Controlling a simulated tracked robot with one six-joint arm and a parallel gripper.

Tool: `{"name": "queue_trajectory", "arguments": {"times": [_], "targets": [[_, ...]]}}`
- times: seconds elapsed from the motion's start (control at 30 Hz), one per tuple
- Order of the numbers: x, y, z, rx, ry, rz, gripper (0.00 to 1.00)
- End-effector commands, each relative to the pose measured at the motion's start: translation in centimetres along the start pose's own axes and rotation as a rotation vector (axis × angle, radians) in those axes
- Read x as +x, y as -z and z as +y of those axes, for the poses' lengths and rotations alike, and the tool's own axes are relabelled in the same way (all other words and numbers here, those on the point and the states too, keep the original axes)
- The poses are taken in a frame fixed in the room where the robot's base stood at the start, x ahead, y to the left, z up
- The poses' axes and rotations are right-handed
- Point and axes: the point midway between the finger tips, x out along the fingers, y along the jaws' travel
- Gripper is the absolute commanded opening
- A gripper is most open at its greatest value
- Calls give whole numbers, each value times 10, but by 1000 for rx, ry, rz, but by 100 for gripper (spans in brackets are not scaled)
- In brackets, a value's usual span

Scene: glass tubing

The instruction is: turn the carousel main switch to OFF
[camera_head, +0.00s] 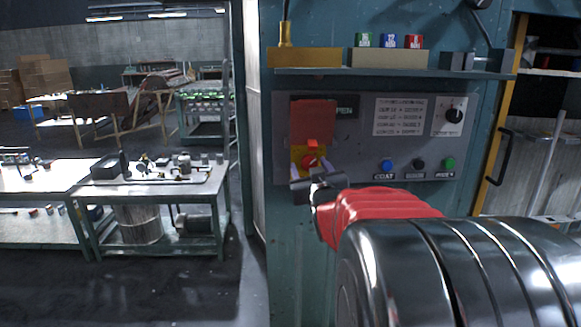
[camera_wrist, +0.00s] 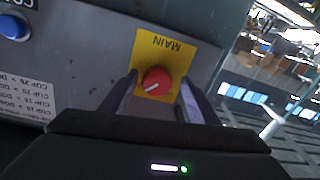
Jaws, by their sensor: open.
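The main switch is a red round knob (camera_wrist: 157,81) on a yellow plate (camera_wrist: 178,50) marked MAIN; the plate appears upside down in the wrist view. A pale line on the knob runs at a slant. In the head view the red knob (camera_head: 309,161) sits low on the left of the grey control panel (camera_head: 365,160). My gripper (camera_wrist: 158,98) is open, with one finger on each side of the knob. The head view shows my gripper (camera_head: 309,172) right at the switch. I cannot tell whether the fingers touch the knob.
A red plate (camera_head: 313,119) is just above the switch. A shelf (camera_head: 390,73) with small coloured containers juts out above the panel.

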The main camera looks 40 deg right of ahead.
Motion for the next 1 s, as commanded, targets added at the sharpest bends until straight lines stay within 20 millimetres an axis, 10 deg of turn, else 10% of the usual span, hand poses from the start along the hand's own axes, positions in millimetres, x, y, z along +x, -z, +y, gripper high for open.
{"name": "queue_trajectory", "arguments": {"times": [0.27, 1.0], "targets": [[-1, -1, 6, 0, -10, -1, 55], [-1, -1, 8, -6, -13, -2, 14]]}}
